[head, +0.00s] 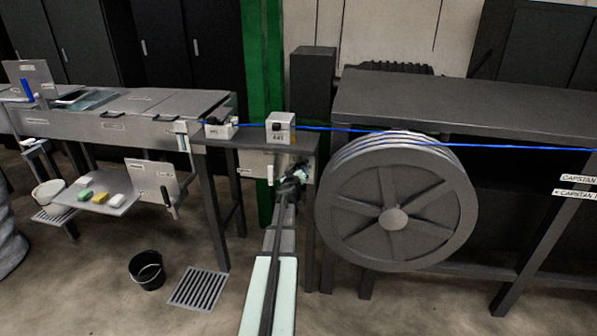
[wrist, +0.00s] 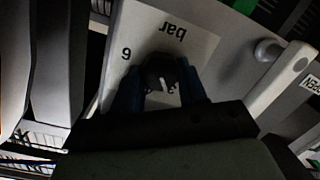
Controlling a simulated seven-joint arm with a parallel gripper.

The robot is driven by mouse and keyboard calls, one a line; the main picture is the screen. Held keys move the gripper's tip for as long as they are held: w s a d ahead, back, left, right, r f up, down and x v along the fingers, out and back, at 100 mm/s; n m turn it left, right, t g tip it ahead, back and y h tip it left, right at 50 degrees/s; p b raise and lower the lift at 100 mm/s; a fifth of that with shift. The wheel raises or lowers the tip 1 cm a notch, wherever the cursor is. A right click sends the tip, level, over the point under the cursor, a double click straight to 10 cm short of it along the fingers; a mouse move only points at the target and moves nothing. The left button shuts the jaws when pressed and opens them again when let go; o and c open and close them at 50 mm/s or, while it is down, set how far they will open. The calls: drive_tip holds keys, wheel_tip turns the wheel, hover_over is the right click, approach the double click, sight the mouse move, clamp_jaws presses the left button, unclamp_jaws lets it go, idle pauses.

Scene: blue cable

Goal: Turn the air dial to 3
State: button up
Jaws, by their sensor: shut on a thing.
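The air dial (wrist: 160,66) is a dark round knob with a white pointer mark, on a pale plate (wrist: 205,45) printed "bar" and "6", which appear upside down in the wrist view. Another number near the pointer is partly covered and hard to read. My gripper (wrist: 161,84) is shut on the dial, one dark finger on each side. In the head view my gripper (head: 298,174) is at the front panel (head: 255,164) below the small table, left of the big wheel. The dial is hidden there by my arm.
A pale handle (wrist: 284,82) stands close to the right of the dial plate in the wrist view. A grey spoked wheel (head: 393,217) carries the blue cable (head: 500,147) just right of my arm. A black bucket (head: 147,269) and floor grate (head: 199,289) lie lower left.

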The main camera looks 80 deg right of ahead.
drive_tip(key=shift+n, duration=0.4)
idle(0.3)
drive_tip(key=o, duration=1.1)
drive_tip(key=shift+c, duration=0.2)
drive_tip(key=a+r, duration=0.1)
drive_tip(key=a, duration=1.2)
drive_tip(key=shift+a+r, duration=0.25)
drive_tip(key=shift+a, duration=0.1)
